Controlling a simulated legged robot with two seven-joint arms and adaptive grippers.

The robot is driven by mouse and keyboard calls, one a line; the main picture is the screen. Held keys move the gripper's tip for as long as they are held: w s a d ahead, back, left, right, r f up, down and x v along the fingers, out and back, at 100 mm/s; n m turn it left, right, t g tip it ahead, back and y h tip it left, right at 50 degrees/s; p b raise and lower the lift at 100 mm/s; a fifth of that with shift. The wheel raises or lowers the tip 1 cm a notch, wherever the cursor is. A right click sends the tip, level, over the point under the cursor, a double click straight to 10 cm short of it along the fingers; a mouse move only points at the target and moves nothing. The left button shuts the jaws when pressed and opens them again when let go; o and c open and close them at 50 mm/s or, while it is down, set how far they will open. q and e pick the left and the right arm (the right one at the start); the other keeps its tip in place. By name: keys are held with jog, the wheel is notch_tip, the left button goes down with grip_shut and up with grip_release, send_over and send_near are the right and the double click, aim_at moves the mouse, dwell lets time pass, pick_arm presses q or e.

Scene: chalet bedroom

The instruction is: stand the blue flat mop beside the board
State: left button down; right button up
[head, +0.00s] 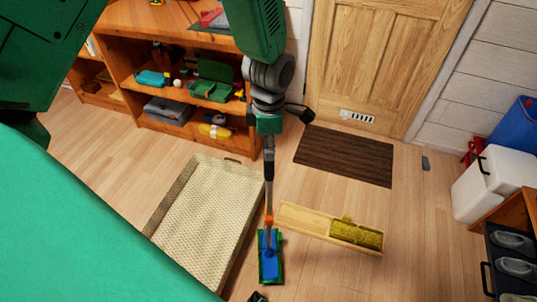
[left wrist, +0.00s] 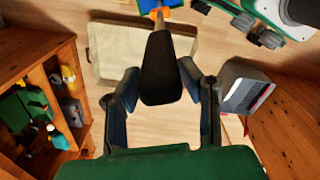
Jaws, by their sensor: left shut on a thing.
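The blue flat mop stands near upright, its blue head (head: 269,252) low, at or close to the floor. My left gripper (head: 268,122) is shut on its black upper handle, which shows between the fingers in the left wrist view (left wrist: 160,75). Right of the mop head lies a pale wooden board (head: 305,220) bearing a yellow-green brush-like block (head: 357,233). Left of it is a large beige woven panel (head: 205,215). I cannot tell which is the task's board. A small dark tip (head: 257,297) at the bottom edge may be my right gripper; its jaws are unclear.
A wooden shelf (head: 125,70) with toys and boxes stands at the back left. A dark brown mat (head: 345,155) lies before the door (head: 385,60). A white container (head: 490,185) and a shoe rack (head: 505,240) are at the right. Floor right of the wooden board is clear.

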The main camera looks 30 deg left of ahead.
pick_arm(q)
notch_tip(320, 180, down, 3)
jog(key=shift+a+f, duration=0.15)
jog(key=shift+f, duration=0.05)
jog(key=shift+a+f, duration=0.1)
jog(key=shift+a, duration=0.15)
jog(key=shift+s+d+f+b, duration=0.2)
jog(key=shift+d+f+b, duration=0.2)
jog(key=shift+f, duration=0.1)
jog(key=c, duration=1.4)
grip_release()
jog(key=shift+f, duration=0.1)
jog(key=o, duration=0.3)
jog(key=shift+a+f, duration=0.1)
jog(key=shift+a, duration=0.1)
jog(key=shift+o, duration=0.2)
jog(key=shift+w+a, duration=0.1)
jog(key=shift+w, duration=0.05)
jog(key=shift+a, duration=0.1)
